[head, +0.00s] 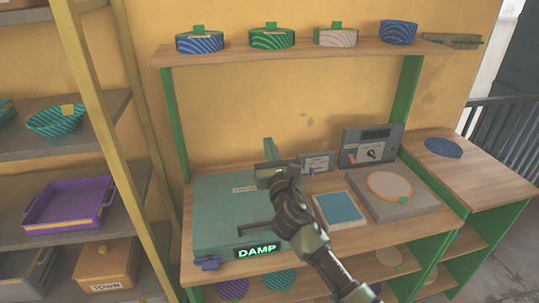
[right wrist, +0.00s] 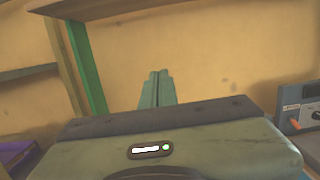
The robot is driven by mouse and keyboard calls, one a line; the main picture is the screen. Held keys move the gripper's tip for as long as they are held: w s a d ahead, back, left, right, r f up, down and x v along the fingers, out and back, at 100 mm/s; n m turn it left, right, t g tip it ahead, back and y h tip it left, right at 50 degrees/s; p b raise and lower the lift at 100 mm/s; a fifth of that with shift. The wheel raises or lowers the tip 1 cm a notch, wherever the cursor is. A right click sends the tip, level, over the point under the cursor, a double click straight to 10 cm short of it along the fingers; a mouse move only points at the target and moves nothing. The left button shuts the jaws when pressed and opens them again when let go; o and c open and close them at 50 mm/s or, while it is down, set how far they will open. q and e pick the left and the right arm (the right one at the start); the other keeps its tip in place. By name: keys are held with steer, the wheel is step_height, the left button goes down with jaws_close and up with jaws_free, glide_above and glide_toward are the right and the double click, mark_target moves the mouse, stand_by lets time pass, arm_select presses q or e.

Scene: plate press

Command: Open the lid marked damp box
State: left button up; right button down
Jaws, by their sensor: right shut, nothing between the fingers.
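The damp box (head: 225,243) is a wide grey-green case on the bench, with a lit DAMP sign on its front. Its lid (head: 222,205) looks closed and flat; a dark bar handle (head: 255,229) shows near the front, partly behind my right arm. My right gripper (head: 268,150) is shut and empty, above the lid's rear right part. Its green fingertips (right wrist: 157,88) point toward the wall in the right wrist view. My left gripper is out of view.
Right of the box lie a blue-topped tray (head: 340,208) and a grey press-like unit (head: 400,205) with a round plate. A control panel (head: 371,146) stands behind. A shelf (head: 300,52) with several round boxes hangs above. A rack with a purple tray (head: 68,202) is at left.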

steer(key=shift+w+a+r, duration=0.4)
steer(key=shift+w+r, duration=0.35)
steer(key=shift+d, duration=0.15)
stand_by(0.7)
